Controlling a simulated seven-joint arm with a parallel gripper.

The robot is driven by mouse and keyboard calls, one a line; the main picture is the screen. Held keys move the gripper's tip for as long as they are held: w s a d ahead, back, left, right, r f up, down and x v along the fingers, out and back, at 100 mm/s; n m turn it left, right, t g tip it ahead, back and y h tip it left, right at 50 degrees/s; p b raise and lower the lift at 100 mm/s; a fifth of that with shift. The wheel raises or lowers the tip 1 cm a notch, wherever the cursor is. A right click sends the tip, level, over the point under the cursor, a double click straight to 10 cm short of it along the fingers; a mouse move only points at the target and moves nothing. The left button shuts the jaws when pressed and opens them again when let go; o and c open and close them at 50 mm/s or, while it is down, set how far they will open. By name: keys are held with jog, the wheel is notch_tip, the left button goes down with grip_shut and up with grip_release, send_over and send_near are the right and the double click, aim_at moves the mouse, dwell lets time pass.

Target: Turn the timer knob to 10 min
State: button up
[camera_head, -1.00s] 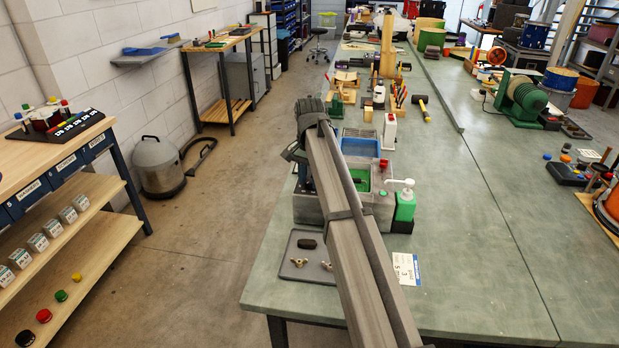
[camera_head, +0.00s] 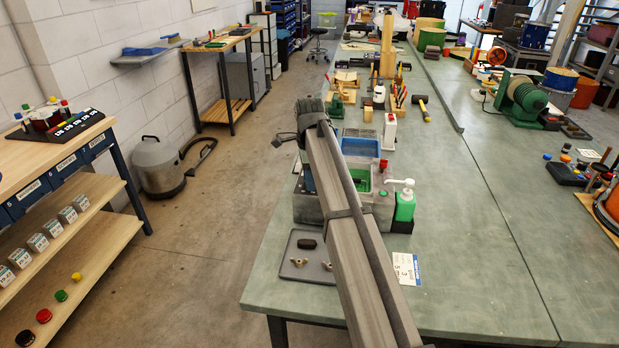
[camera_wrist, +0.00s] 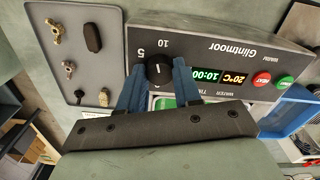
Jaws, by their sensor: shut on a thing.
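The black timer knob (camera_wrist: 160,76) sits on the grey front panel of the Glintmoor bath (camera_wrist: 222,42) in the wrist view. Its white pointer line points toward the printed 10, and the 5 shows beside it. The green display (camera_wrist: 206,75) reads 10:00. My gripper (camera_wrist: 158,67) has its two blue fingers on either side of the knob and is shut on it. In the head view the bath (camera_head: 308,208) stands near the bench's front left corner, and my arm hides the knob and the fingers.
A grey tray (camera_wrist: 75,50) with wing nuts and a dark oval piece lies beside the bath. Red and green buttons (camera_wrist: 273,80) are farther along the panel. A green soap bottle (camera_head: 405,205) stands right of the bath. The bench's right side has free room.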

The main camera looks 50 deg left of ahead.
jog(key=shift+m, duration=1.6)
jog(key=o, duration=1)
jog(key=shift+o, duration=0.2)
jog(key=shift+r, duration=0.1)
notch_tip(320, 180, up, 14)
jog(key=shift+w+f, duration=0.1)
jog(key=shift+f, duration=0.1)
